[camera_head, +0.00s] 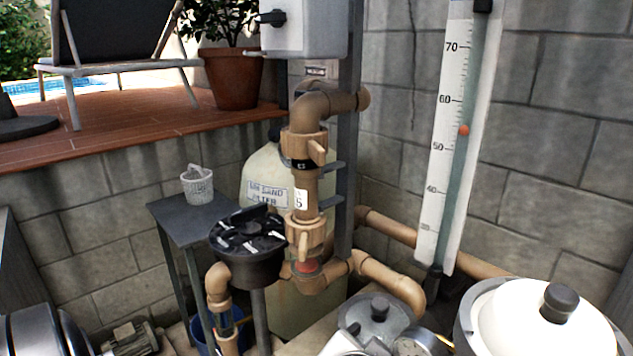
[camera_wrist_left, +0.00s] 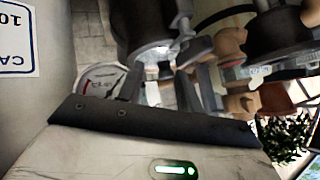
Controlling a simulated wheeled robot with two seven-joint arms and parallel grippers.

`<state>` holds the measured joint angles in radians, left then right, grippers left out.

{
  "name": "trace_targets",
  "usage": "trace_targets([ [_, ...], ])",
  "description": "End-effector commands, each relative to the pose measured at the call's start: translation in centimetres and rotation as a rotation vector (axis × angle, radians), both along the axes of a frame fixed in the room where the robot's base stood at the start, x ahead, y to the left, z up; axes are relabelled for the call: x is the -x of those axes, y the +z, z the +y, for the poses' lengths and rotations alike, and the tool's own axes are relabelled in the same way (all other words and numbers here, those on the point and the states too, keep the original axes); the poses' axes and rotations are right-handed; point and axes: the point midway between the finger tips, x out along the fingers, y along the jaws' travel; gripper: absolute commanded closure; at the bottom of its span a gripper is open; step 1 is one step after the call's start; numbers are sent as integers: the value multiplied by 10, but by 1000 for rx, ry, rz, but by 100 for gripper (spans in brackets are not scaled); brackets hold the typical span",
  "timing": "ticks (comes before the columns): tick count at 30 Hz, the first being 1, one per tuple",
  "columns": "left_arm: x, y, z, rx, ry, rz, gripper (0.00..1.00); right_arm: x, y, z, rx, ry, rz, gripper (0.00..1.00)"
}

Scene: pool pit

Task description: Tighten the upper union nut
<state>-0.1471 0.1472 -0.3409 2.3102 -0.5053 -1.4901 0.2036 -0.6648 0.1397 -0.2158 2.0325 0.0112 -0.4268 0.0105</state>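The upper union nut (camera_head: 301,144) is a tan ribbed collar with a lug at its right, on the upright tan pipe under the elbow. A black band with pale marks shows just below it. A similar lower union nut (camera_head: 303,232) sits further down, above a red ring. Neither gripper shows in the head view. In the left wrist view my left gripper (camera_wrist_left: 168,85) has its grey fingers apart, with nothing clearly held between them. Tan fittings (camera_wrist_left: 240,103) lie to its right; I cannot tell which nut they belong to. My right gripper is not in view.
A white-lidded vessel (camera_head: 540,325) is at front right. A gauge (camera_wrist_left: 100,80) shows near the left gripper.

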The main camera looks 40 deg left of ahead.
Motion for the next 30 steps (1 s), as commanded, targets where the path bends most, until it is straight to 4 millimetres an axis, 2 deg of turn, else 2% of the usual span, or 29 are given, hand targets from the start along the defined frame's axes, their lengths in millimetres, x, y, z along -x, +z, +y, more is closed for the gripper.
trace_targets([
  [1, -11, 40, 11, -37, 95, -70, 65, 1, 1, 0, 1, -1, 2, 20],
  [6, -34, 147, 31, -136, 377, -378, 65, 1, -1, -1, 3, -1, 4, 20],
  [9, -31, 201, 37, -151, 521, -560, 65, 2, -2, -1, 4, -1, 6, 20],
  [12, -22, 239, 39, -145, 632, -707, 65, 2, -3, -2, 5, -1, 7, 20],
  [15, -14, 262, 41, -135, 706, -803, 65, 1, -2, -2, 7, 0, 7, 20],
  [18, -10, 272, 42, -129, 742, -851, 65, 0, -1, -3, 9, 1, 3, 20],
  [23, -15, 275, 55, -132, 753, -862, 65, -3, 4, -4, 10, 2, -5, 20],
  [30, -39, 276, 99, -137, 753, -860, 65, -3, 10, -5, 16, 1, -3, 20],
])
